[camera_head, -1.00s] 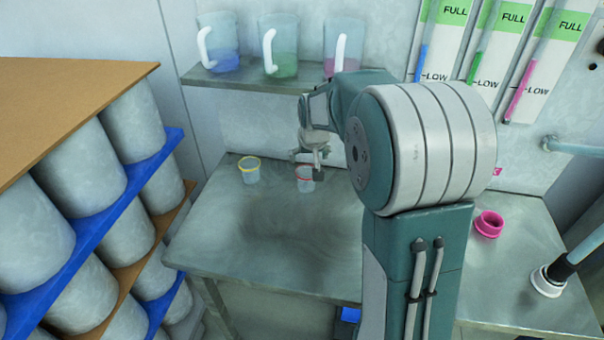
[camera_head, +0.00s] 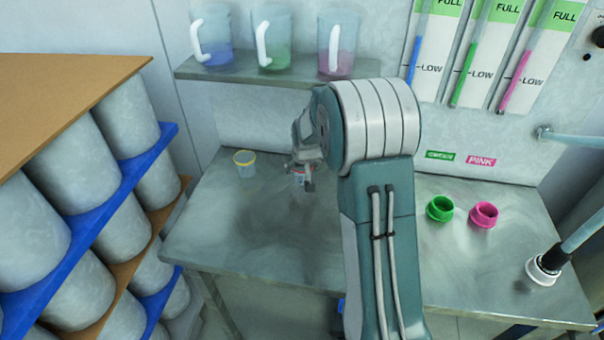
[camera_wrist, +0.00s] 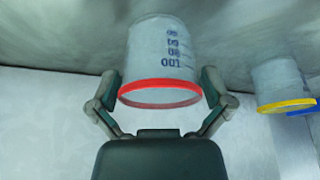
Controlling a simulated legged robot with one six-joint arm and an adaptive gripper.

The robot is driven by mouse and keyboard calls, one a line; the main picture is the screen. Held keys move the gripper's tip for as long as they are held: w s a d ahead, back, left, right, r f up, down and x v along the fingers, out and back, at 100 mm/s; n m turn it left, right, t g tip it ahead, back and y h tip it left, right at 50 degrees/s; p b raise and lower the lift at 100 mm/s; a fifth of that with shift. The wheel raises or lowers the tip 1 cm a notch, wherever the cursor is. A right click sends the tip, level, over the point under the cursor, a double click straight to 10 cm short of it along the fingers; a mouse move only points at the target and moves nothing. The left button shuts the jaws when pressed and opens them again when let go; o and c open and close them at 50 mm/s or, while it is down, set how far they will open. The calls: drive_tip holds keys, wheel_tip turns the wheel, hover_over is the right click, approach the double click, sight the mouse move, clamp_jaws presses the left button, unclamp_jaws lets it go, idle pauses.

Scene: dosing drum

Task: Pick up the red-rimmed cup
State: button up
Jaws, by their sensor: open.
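The red-rimmed cup (camera_wrist: 161,60) is translucent with dark printed marks, and its red rim faces my gripper in the wrist view. My gripper (camera_wrist: 161,88) is open, with one finger on each side of the cup near the rim. I cannot tell whether either finger touches it. In the head view my gripper (camera_head: 303,181) is over the cup (camera_head: 299,178) on the metal table, and most of the cup is hidden behind it. A yellow-rimmed cup (camera_head: 245,165) stands to the left, and it also shows at the right of the wrist view (camera_wrist: 282,82).
The metal table (camera_head: 240,235) is clear in front. A green ring (camera_head: 440,208) and a pink ring (camera_head: 484,215) lie to the right of my arm. A shelf (camera_head: 215,74) with three jugs hangs above. Stacked drums (camera_head: 95,235) stand at the left.

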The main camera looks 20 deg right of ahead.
drive_tip(key=c, duration=0.7)
